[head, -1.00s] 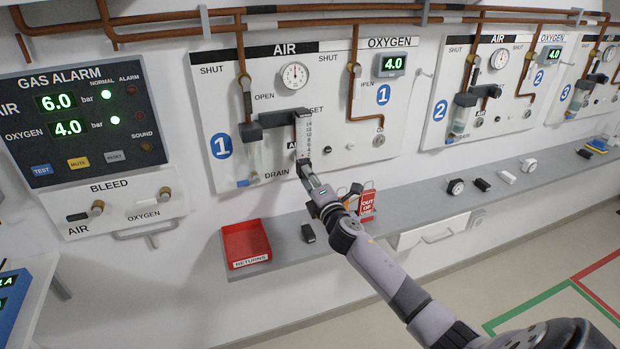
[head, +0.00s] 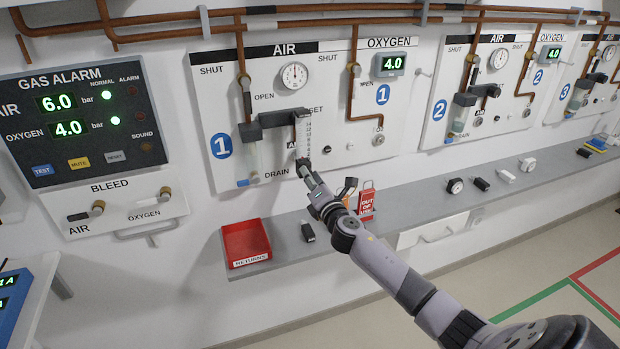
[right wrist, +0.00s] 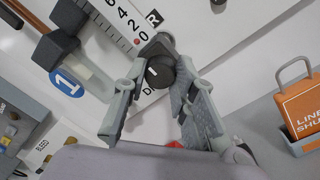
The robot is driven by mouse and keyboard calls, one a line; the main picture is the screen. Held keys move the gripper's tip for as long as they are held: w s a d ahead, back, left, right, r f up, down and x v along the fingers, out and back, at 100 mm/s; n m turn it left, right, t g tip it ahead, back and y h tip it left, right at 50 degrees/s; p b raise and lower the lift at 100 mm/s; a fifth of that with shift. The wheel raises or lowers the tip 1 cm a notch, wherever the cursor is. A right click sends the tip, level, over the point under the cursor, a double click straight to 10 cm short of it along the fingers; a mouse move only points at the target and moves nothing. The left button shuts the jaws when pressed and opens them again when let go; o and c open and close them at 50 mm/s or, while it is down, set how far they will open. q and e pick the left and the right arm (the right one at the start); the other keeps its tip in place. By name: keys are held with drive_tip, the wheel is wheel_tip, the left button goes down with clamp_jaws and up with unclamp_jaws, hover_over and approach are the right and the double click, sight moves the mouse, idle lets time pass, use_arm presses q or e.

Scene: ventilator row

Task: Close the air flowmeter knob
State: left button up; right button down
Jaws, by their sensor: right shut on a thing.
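The air flowmeter (head: 304,128) is a white scaled tube on wall panel 1, under the air outlet block. Its scale also shows in the right wrist view (right wrist: 118,22). The flowmeter knob (right wrist: 160,72) is dark and round with a pale mark, at the tube's lower end. My right gripper (head: 304,170) reaches up to it from below right. In the right wrist view its two fingers (right wrist: 160,88) are on either side of the knob and shut on it. In the head view the gripper mostly hides the knob. My left gripper is not in view.
A grey shelf (head: 285,238) runs below the panel. It carries a red returns tray (head: 246,240), a small black block (head: 308,232) and a red out-of-use tag (head: 367,202). The gas alarm panel (head: 82,120) is on the left. Copper pipes run above.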

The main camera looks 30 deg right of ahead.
drive_tip(key=shift+f, duration=0.1)
drive_tip(key=c, duration=1.3)
unclamp_jaws()
drive_tip(key=v, duration=1.2)
